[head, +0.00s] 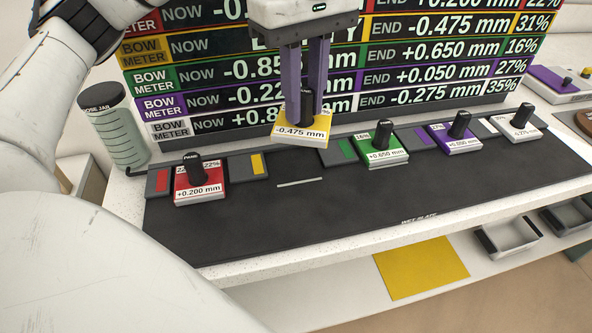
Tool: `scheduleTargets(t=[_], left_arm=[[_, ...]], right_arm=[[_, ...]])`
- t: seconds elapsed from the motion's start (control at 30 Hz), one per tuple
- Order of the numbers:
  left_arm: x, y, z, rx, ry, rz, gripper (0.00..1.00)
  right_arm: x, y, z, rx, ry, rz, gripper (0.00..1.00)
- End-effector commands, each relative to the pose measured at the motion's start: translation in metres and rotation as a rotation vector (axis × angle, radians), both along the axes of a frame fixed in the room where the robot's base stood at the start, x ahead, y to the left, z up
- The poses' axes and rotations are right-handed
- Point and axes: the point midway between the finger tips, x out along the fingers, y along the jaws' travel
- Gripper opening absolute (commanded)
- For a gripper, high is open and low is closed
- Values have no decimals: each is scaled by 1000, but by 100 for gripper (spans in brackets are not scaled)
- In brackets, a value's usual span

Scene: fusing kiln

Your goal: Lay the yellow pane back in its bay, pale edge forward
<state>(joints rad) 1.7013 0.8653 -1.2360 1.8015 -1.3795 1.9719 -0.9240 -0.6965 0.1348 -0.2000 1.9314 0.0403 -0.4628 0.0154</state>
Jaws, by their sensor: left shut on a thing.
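The yellow pane (287,131) is a small square tile with a black upright knob and a white label reading -0.475 mm. My left gripper (306,112) comes down from above with purple fingers shut on the knob. It holds the pane above the dark bench strip, in front of the display. The label side faces forward; I cannot clearly tell the pane's pale edge from its label. The yellow-marked pad (258,165) lies below and left of the pane. The open bay with a short pale line (299,183) lies right of that pad. My right gripper is out of view.
The red pane (201,198) sits left; green (381,159), purple (452,147) and white (518,134) panes sit right. The bow meter display (200,73) stands behind. A jar (115,130) stands left. The dark front strip (300,225) is clear. A yellow sheet (420,268) lies lower down.

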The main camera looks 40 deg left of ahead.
Motion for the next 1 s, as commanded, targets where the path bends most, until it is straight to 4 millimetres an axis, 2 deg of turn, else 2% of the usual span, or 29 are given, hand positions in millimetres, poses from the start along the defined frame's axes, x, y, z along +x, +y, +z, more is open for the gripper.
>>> scheduleTargets(t=[0.1, 0.2, 0.37, 0.6, 0.87, 1.0], left_arm=[[1, 9, 0, -3, -3, 199, 0], [2, 14, 1, -5, -1, 316, 0], [2, 18, -1, -5, 1, 410, 0], [1, 19, -42, -2, 4, 425, 0], [2, 19, -66, -4, 1, 423, 0], [1, 19, -85, -4, 3, 422, 0]], right_arm=[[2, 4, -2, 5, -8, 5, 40], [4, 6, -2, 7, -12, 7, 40], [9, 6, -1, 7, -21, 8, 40], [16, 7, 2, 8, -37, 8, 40], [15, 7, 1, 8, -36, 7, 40], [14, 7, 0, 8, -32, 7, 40]])
